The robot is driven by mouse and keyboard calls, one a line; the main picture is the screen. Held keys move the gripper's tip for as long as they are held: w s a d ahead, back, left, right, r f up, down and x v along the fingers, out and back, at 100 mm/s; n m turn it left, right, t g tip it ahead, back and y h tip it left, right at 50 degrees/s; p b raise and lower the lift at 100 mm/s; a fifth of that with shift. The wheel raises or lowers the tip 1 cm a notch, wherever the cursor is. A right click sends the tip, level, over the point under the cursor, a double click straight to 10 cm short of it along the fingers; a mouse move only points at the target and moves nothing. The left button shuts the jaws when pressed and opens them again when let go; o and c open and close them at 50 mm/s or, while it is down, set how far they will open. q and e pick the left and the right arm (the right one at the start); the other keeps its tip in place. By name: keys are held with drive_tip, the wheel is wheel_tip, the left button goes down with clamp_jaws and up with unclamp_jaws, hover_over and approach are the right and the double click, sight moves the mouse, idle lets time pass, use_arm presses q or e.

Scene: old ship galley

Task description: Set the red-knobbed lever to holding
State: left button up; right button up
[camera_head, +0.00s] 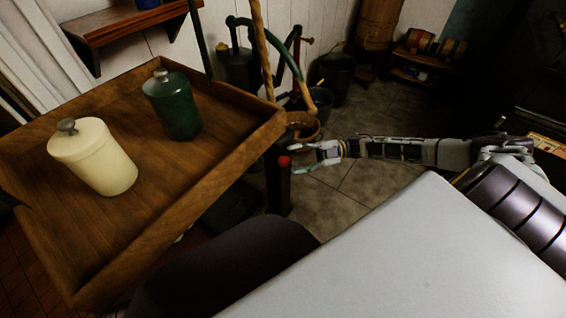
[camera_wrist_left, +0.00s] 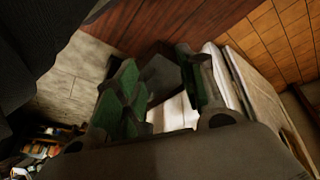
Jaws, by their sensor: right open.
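The red knob (camera_head: 284,162) shows in the head view, on top of a dark upright lever or post (camera_head: 278,188) just right of the wooden tray. Any position marks on it are too small or hidden to read. My right gripper (camera_head: 300,158) comes in from the right and is open, its fingertips pointing left close to the knob. I cannot tell whether they touch it. My left gripper (camera_wrist_left: 160,88) shows only in the left wrist view, with its green-padded fingers apart and nothing visible between them.
A wooden tray (camera_head: 190,205) at left holds a cream canister (camera_head: 100,165) and a green canister (camera_head: 175,110). A white surface (camera_head: 400,255) fills the front right. Buckets, rope and hose stand behind the lever. Tiled floor (camera_head: 375,185) is clear around my right forearm.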

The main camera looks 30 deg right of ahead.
sight(283, 162)
drive_tip(key=x, duration=0.3)
drive_tip(key=shift+a+b, duration=0.2)
drive_tip(key=shift+b, duration=0.1)
drive_tip(key=shift+w+a+f, duration=0.1)
drive_tip(key=shift+w+a, duration=0.1)
drive_tip(key=shift+a, duration=0.35)
use_arm(q)
drive_tip(key=shift+s+d+f+h, duration=0.1)
drive_tip(key=shift+d+f+h, duration=0.1)
drive_tip(key=shift+f, duration=0.4)
drive_tip(key=shift+d+f+h, duration=0.1)
drive_tip(key=shift+d+f, duration=0.05)
drive_tip(key=shift+f, duration=0.45)
use_arm(e)
drive_tip(key=shift+w+a, duration=0.1)
drive_tip(key=shift+a, duration=0.15)
use_arm(q)
drive_tip(key=shift+w+r, duration=0.25)
drive_tip(key=shift+w, duration=0.2)
use_arm(e)
clamp_jaws()
